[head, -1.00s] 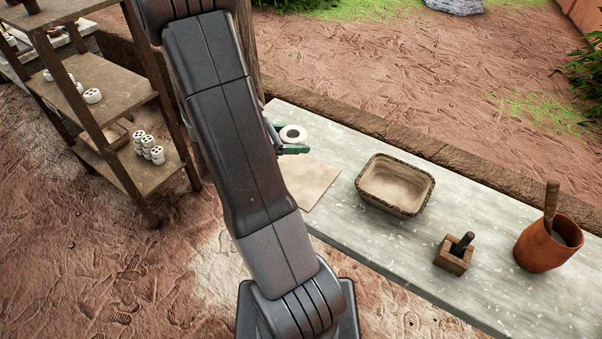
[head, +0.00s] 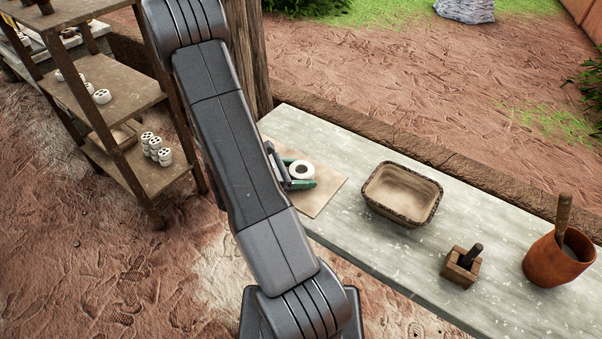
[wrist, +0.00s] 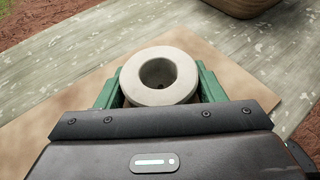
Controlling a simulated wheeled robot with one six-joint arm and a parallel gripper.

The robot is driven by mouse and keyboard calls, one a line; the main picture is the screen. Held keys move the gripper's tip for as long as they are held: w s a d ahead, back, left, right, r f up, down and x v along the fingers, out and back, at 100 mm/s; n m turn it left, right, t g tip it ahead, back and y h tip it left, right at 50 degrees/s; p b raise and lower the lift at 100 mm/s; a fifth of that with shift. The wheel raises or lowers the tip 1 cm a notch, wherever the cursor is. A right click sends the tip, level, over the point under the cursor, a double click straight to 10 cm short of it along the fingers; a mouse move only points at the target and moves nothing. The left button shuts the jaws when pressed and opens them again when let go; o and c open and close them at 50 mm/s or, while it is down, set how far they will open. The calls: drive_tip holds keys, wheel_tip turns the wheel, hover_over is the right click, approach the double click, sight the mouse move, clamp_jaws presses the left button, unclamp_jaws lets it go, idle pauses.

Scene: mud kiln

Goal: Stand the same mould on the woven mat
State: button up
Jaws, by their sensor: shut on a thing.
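The mould is a pale, thick round ring with a hole in its top (head: 311,173); it also shows in the wrist view (wrist: 158,98). My gripper (wrist: 160,82) is shut on it, with one green finger on each side. The mould is upright. The mat is a flat tan sheet (head: 328,187) on the bench, and it spreads around and below the mould in the wrist view (wrist: 75,108). The mould is over the mat; I cannot tell whether its base touches it. My arm hides part of the mat in the head view.
The pale bench (head: 360,235) also carries a rectangular basin (head: 403,217), a small wooden box with a dark handle (head: 461,268) and a clay pot (head: 552,264). A wooden shelf (head: 115,85) with several white pieces stands at left. The bench between mat and basin is clear.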

drive_tip(key=shift+f, duration=0.2)
drive_tip(key=shift+f, duration=0.1)
drive_tip(key=o, duration=1.1)
drive_tip(key=shift+r, duration=0.25)
drive_tip(key=b+v, duration=0.1)
drive_tip(key=v, duration=1.1)
